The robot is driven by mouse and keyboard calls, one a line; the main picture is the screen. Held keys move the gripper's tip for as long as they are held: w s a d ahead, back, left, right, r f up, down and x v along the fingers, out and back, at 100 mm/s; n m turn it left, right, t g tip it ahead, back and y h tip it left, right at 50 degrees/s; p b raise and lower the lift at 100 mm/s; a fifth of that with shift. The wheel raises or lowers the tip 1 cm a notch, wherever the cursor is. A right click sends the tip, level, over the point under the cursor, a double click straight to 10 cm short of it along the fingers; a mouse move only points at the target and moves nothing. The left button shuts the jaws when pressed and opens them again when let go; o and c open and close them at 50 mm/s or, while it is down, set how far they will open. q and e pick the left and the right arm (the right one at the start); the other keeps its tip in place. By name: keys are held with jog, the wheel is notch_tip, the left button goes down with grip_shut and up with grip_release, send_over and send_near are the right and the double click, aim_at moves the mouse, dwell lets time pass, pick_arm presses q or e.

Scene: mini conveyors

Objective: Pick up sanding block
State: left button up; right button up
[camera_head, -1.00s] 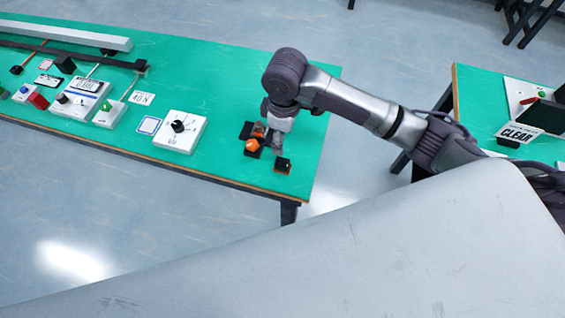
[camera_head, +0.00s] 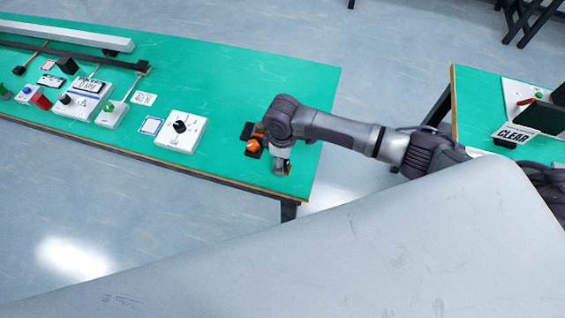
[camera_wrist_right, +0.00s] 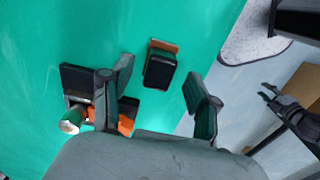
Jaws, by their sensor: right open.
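The sanding block (camera_wrist_right: 160,66), a small black block with an orange-brown edge, lies on the green table near its corner. In the right wrist view it sits between and beyond the spread fingers of my right gripper (camera_wrist_right: 159,74), which is open and does not visibly touch it. In the head view my right gripper (camera_head: 281,166) is low over the block, which is mostly hidden behind it. A dark claw-like shape (camera_wrist_right: 275,98) at the right of the wrist view looks like my left gripper; its opening is unclear.
Black and orange items (camera_head: 253,147) lie close beside my right gripper. A white box with a black knob (camera_head: 182,131) stands further left on the green table (camera_head: 230,90). The table edge is close to the block. A second table with a CLEAR sign (camera_head: 515,133) stands right.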

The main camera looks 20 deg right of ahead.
jog(key=shift+f, duration=0.75)
grip_shut()
jog(key=shift+r, duration=0.2)
jog(key=shift+r, duration=0.25)
jog(key=r, duration=0.2)
jog(key=s+r, duration=0.1)
jog(key=shift+d+r+b, duration=0.15)
jog(key=shift+r+b, duration=0.2)
jog(key=s+d+r, duration=0.2)
jog(key=s+r, duration=0.4)
jog(key=s, duration=0.4)
jog(key=shift+s+d+r+b, duration=0.15)
jog(key=shift+s+r+b, duration=0.05)
jog(key=shift+r+b, duration=0.1)
